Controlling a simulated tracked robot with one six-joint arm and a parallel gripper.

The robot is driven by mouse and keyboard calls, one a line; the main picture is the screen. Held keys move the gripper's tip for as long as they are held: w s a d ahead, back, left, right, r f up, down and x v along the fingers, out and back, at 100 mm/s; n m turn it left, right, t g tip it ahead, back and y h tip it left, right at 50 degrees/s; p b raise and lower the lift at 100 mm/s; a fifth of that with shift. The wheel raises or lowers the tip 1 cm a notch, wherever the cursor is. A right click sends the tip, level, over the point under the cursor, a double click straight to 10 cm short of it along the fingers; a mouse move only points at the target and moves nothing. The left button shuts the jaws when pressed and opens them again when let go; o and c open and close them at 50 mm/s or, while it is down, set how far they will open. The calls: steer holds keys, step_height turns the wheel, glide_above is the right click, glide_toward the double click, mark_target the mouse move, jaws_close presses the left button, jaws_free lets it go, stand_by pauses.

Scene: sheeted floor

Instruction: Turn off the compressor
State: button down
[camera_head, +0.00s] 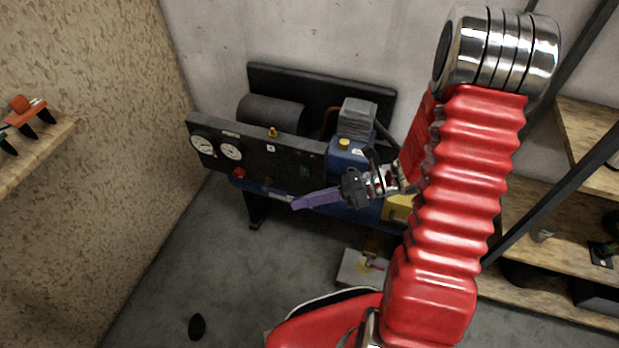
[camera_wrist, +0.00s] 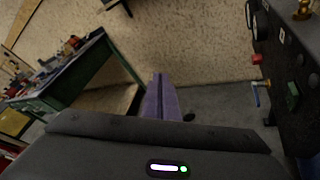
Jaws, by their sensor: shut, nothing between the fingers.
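The compressor (camera_head: 255,150) stands against the back wall in the head view, with a dark front panel, two round gauges (camera_head: 217,147) and a brass fitting (camera_head: 272,132). A red knob (camera_head: 239,173) sits low on the panel's left part. A small green switch (camera_head: 304,170) is on its right part. In the wrist view the panel is at the right edge, showing the red knob (camera_wrist: 257,59) and the green switch (camera_wrist: 293,95). My gripper (camera_head: 296,205) has purple fingers, shut and empty, in front of the compressor. In the wrist view the fingertips (camera_wrist: 160,78) point left of the panel.
A blue-handled valve (camera_wrist: 256,97) sticks out below the red knob. A workbench (camera_wrist: 75,70) with tools is at left in the wrist view. Wooden shelves (camera_head: 545,215) stand at right in the head view. The grey floor (camera_head: 195,265) is mostly clear, with a small black object (camera_head: 197,326).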

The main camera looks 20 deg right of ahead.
mark_target(304, 171)
steer(key=w+d+f+m+t+h, duration=0.1)
steer(key=w+d+f+m+t, duration=0.1)
steer(key=d+f+m+t, duration=0.3)
steer(key=w+d+f+m+t+h, duration=0.2)
steer(key=d+f+m+t, duration=0.3)
steer(key=f+m, duration=0.3)
steer(key=m+t, duration=0.1)
steer(key=m, duration=0.3)
steer(key=shift+w+d+m, duration=0.2)
steer(key=shift+w+m, duration=0.1)
steer(key=shift+f, duration=0.1)
steer(key=w+a, duration=0.1)
steer(key=w, duration=0.2)
steer(key=w+a, duration=0.1)
steer(key=w, duration=0.3)
steer(key=w+a, duration=0.2)
steer(key=w, duration=0.2)
steer(key=shift+a+r, duration=0.1)
steer(key=shift+r, duration=0.3)
steer(key=shift+a, duration=0.1)
